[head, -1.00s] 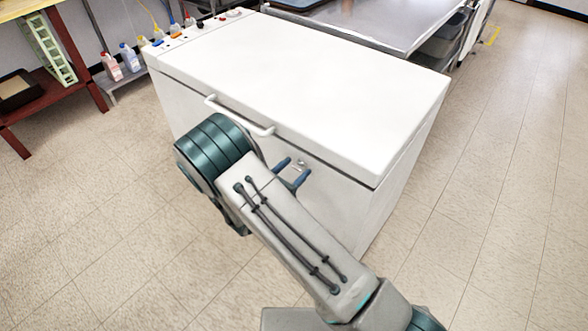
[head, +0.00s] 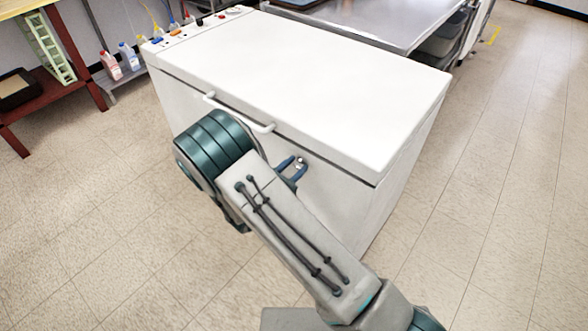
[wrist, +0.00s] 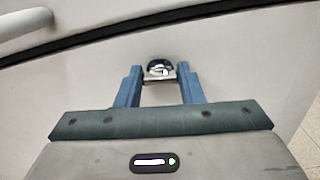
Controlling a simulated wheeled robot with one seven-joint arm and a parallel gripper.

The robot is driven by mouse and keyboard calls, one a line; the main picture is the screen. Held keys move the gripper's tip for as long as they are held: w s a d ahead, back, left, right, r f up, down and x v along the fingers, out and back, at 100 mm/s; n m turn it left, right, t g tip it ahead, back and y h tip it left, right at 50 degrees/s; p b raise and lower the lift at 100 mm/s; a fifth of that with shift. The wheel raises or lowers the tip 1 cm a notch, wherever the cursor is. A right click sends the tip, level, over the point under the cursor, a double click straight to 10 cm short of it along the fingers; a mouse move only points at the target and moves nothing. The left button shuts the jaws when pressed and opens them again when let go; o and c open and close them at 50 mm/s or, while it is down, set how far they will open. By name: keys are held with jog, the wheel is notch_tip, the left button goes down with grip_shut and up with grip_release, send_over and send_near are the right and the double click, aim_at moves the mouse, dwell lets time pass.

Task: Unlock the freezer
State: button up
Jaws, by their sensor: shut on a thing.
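The white chest freezer (head: 300,85) stands with its lid down. Its front carries a small round metal lock (wrist: 159,65), just below the lid seam; it also shows in the head view (head: 301,161). My gripper (wrist: 160,77) has blue fingers, one on each side of the lock's flat metal piece, and is shut on it. In the head view my gripper (head: 296,169) is at the freezer's front, partly hidden behind my arm. The lock's turn position is too small to tell.
A white lid handle (head: 240,113) sits up and left of the lock. A steel table (head: 375,22) stands behind the freezer, and a red-brown shelf (head: 45,112) with bottles nearby is at left. The floor at right is clear.

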jog(key=m+b, duration=0.4)
jog(key=shift+f, duration=0.3)
jog(key=m+b, duration=0.3)
jog(key=b, duration=0.1)
jog(key=m+b, duration=0.3)
jog(key=b, duration=0.1)
jog(key=m+b, duration=0.3)
jog(key=b, duration=0.1)
jog(key=shift+s+d+f, duration=0.1)
jog(key=shift+d+f, duration=0.05)
jog(key=shift+f, duration=0.1)
jog(key=m+b, duration=0.2)
jog(key=b, duration=0.1)
jog(key=shift+r+m+b, duration=0.2)
jog(key=shift+m+b, duration=0.5)
jog(key=shift+b, duration=0.2)
jog(key=shift+r, duration=0.1)
jog(key=o, duration=1)
jog(key=shift+s, duration=0.1)
